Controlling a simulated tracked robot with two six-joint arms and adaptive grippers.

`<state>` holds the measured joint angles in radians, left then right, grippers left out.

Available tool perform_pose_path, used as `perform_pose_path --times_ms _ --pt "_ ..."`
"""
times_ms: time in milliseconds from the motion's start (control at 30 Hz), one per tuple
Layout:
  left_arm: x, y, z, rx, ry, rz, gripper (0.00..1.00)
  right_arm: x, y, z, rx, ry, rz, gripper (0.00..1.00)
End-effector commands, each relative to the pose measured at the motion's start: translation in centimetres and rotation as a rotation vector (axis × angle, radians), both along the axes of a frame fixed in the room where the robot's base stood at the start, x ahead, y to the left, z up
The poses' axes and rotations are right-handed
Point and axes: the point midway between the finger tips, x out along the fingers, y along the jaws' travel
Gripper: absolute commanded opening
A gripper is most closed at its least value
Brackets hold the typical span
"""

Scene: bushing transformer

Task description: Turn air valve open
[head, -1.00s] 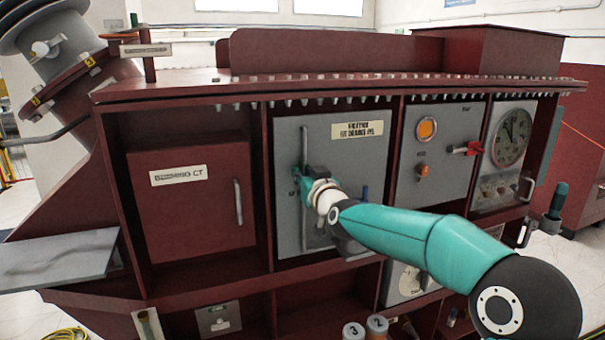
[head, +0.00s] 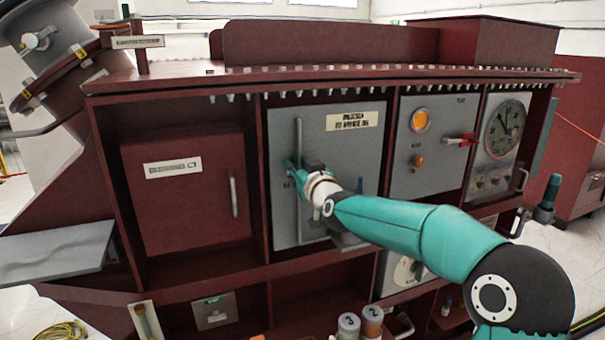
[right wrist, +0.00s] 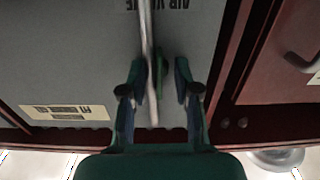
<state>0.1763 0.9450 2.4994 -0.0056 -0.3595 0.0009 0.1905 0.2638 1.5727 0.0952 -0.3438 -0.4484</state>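The air valve panel (head: 342,130) is a grey door in the red transformer cabinet, with a pale label near its top. A grey upright bar (head: 298,148) stands on its left part. My right gripper (head: 303,178) is at this bar, partly hidden by its own wrist. In the right wrist view the picture is upside down, with "AIR VA..." lettering at the top edge. There my right gripper (right wrist: 161,78) has its fingers apart, with the bar (right wrist: 149,50) and a green part between them, the bar closer to the left finger. Contact cannot be told. My left gripper is out of view.
Right of the panel is a grey panel with an orange lamp (head: 420,120) and a red lever (head: 462,140), then a round gauge (head: 506,128). A closed red door (head: 188,193) is on the left. Numbered cylinders (head: 348,325) stand below.

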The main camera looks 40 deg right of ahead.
Motion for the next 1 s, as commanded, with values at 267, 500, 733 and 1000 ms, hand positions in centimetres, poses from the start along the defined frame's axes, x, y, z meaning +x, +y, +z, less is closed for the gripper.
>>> perform_pose_path --times_ms 267,500,733,1000 --pt "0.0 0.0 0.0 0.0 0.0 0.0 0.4 -3.0 0.7 0.1 0.0 0.0 0.001 0.31" --pt "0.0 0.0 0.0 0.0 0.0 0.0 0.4 -7.6 1.9 0.0 0.0 0.002 0.002 0.31" --pt "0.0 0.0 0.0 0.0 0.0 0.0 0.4 -10.7 2.7 -0.2 0.001 0.004 0.002 0.31" --pt "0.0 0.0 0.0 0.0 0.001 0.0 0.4 -11.4 2.8 -0.3 0.001 0.005 0.002 0.31"
